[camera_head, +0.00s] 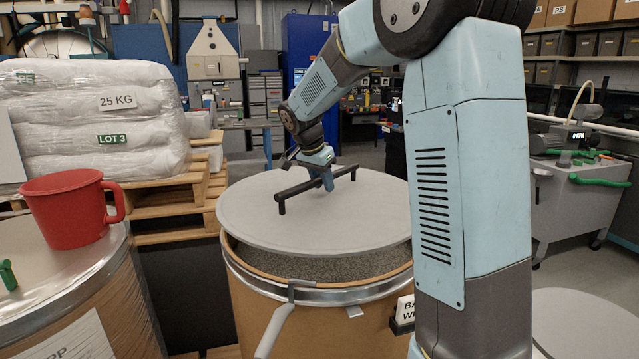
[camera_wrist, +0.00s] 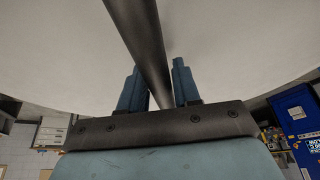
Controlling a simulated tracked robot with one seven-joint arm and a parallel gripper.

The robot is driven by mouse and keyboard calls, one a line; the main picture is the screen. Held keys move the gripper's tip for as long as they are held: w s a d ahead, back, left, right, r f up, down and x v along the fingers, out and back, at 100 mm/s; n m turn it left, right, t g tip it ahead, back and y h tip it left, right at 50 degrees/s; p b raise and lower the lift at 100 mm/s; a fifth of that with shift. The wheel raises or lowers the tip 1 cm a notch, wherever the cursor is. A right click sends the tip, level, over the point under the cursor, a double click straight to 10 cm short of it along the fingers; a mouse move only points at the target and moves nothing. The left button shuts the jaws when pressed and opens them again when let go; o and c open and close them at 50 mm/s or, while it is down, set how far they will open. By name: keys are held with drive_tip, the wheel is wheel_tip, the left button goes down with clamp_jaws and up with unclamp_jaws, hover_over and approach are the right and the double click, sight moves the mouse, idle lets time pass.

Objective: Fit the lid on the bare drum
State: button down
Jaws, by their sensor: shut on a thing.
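The lid (camera_head: 255,215) is a flat grey disc with a black bar handle (camera_head: 296,191) across its top. My gripper (camera_head: 327,180) is shut on the bar handle. In the wrist view the bar (camera_wrist: 140,40) runs between the two blue fingers, with the lid's pale face (camera_wrist: 230,50) filling the background. The bare drum (camera_head: 245,300) is brown with a metal rim band and holds grey pellets (camera_head: 320,265). The lid hangs above the drum, apart from its front rim, with pellets showing in the gap. The drum's back rim is hidden by the lid.
A lever (camera_head: 274,330) sticks out from the drum's front band. A sign (camera_head: 403,313) hangs at its right side, partly behind my arm. A wrapped drum (camera_head: 110,290) with a red mug (camera_head: 68,208) stands at left. Stacked sacks (camera_head: 90,115) lie on pallets behind.

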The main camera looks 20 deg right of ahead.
sight(323, 195)
drive_tip(key=shift+d+r, duration=0.1)
drive_tip(key=shift+d, duration=0.3)
drive_tip(key=shift+f, duration=2.7)
drive_tip(key=shift+f, duration=0.55)
idle(0.4)
